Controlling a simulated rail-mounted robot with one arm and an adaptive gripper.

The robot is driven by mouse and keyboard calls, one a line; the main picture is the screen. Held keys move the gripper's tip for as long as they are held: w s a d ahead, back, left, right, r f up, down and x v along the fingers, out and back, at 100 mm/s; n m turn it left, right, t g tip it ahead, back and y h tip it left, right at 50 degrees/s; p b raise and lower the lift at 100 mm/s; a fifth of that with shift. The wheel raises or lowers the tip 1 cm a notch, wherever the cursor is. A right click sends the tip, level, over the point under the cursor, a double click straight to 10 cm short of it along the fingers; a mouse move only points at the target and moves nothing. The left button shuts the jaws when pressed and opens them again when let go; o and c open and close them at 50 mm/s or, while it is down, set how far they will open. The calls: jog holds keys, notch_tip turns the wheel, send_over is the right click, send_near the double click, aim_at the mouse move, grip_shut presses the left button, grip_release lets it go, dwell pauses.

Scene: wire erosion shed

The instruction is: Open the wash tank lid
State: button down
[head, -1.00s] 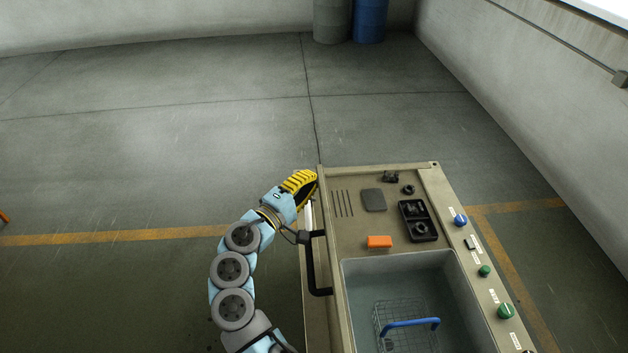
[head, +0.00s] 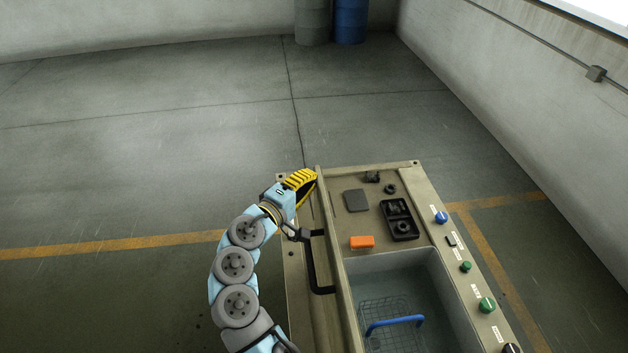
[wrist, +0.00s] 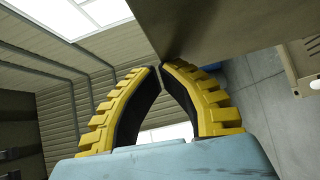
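The wash tank lid (head: 345,290) shows in the head view as a beige panel standing steeply along the left side of the tank. Its black bar handle (head: 312,262) is on its left, outer face. The tank (head: 425,290) is uncovered to the right of the lid and holds a wire basket with a blue handle (head: 395,322). My gripper (head: 314,175) has yellow ribbed fingers and is at the far end of the lid. In the wrist view my gripper (wrist: 159,67) has its fingertips almost together, beside a beige panel edge (wrist: 225,25); nothing shows between them. Contact is unclear.
The deck beyond the tank carries an orange block (head: 361,242), a dark square plate (head: 356,201) and a black tray (head: 399,220) with small parts. Knobs, including a green one (head: 487,305), line the right edge. Open floor lies left and beyond.

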jog(key=a+b+v, duration=0.1)
jog(key=b+v, duration=0.2)
jog(key=v, duration=0.8)
jog(key=shift+a, duration=0.3)
